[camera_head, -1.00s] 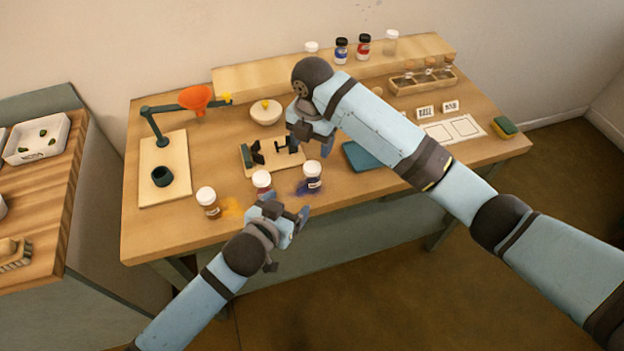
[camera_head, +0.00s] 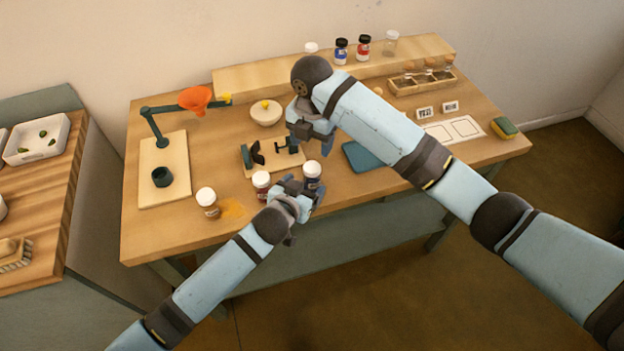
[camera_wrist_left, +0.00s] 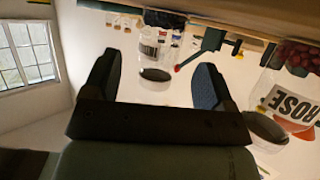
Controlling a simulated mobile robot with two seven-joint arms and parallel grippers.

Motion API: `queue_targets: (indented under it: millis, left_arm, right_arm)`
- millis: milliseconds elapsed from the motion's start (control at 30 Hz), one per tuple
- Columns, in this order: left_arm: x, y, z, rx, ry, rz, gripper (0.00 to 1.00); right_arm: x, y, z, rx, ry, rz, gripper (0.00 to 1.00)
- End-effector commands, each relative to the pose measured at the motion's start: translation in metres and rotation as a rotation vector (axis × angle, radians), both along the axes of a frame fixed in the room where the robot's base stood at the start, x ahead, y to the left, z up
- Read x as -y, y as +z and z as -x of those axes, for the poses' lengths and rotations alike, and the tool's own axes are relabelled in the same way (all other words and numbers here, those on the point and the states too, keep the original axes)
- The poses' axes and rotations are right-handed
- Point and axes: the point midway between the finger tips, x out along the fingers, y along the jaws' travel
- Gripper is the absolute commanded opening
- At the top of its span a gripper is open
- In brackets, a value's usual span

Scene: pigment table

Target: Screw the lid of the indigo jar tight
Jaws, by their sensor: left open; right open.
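The indigo jar (camera_head: 312,170), with a white lid and dark contents, stands upright near the table's front edge. In the left wrist view the jar (camera_wrist_left: 152,48) appears upside down between my fingers and beyond them, its lid (camera_wrist_left: 156,75) towards me. My left gripper (camera_head: 308,190) is open at the jar's front side; it also shows in the left wrist view (camera_wrist_left: 155,85). Contact cannot be told. My right gripper (camera_head: 318,142) is open and empty above the table, behind the jar. How far the lid is turned cannot be seen.
A rose jar (camera_head: 262,182), labelled in the left wrist view (camera_wrist_left: 290,100), stands close left of the indigo jar. An ochre-coloured jar (camera_head: 207,200) is further left.

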Motion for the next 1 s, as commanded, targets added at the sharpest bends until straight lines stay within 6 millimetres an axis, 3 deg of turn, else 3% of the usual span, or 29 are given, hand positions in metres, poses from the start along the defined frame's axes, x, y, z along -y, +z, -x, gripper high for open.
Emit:
queue_targets:
  millis: [300, 700, 767, 1000]
  left_arm:
    - [0.018, -0.016, -0.036, -0.001, 0.001, 0.002, 0.78]
    - [0.02, -0.019, -0.041, -0.001, -0.001, 0.001, 0.78]
    - [0.02, -0.019, -0.041, -0.001, -0.001, 0.001, 0.69]
    - [0.02, -0.019, -0.041, -0.001, -0.001, 0.001, 0.14]
  right_arm:
    - [0.0, 0.0, 0.0, 0.0, 0.0, 0.0, 0.63]
    - [0.0, 0.0, 0.0, 0.0, 0.0, 0.0, 0.63]
    - [0.0, 0.0, 0.0, 0.0, 0.0, 0.0, 0.63]
    - [0.0, 0.0, 0.0, 0.0, 0.0, 0.0, 0.63]
